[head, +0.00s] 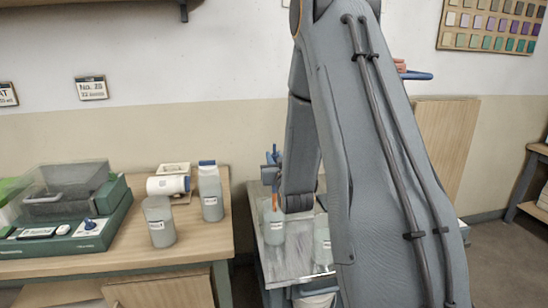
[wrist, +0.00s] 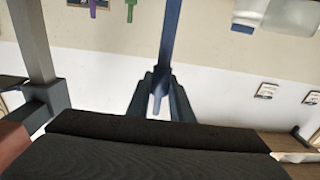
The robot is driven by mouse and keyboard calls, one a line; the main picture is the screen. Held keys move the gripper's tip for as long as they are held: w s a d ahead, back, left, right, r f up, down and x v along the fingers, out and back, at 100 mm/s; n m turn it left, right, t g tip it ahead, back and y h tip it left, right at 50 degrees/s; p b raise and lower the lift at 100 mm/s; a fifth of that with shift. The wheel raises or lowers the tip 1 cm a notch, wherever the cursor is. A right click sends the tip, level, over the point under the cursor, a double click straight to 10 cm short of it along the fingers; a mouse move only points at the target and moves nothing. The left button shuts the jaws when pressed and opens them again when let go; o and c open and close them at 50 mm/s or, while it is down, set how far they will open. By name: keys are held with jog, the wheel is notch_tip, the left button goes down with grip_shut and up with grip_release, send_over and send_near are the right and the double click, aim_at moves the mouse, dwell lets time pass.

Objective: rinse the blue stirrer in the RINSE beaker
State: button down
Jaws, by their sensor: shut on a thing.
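My gripper (head: 272,172) is shut on the blue stirrer (head: 275,156), over the metal-topped stand beside the table. In the wrist view the blue stirrer (wrist: 170,38) runs from the top edge down between the dark fingers of my gripper (wrist: 160,98). In the head view a clear beaker (head: 272,230) with a small label stands below my gripper, with something orange in its upper part. A second pale container (head: 322,246) stands to its right, partly behind my arm. Their labels are too small to read, so I cannot tell which is the RINSE beaker. The stirrer's lower end is not clear.
My arm hides much of the right side. Purple and green items show in the wrist view.

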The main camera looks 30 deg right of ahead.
aim_at(275, 187)
jog(key=shift+f+b, duration=4.05)
jog(key=shift+f, duration=1.55)
jog(key=shift+r, duration=0.1)
jog(key=shift+r+p, duration=0.9)
jog(key=shift+r, duration=0.35)
jog(key=shift+f, duration=0.15)
jog(key=shift+f+b, duration=1.05)
jog(key=shift+f, duration=0.2)
jog(key=shift+r, duration=0.15)
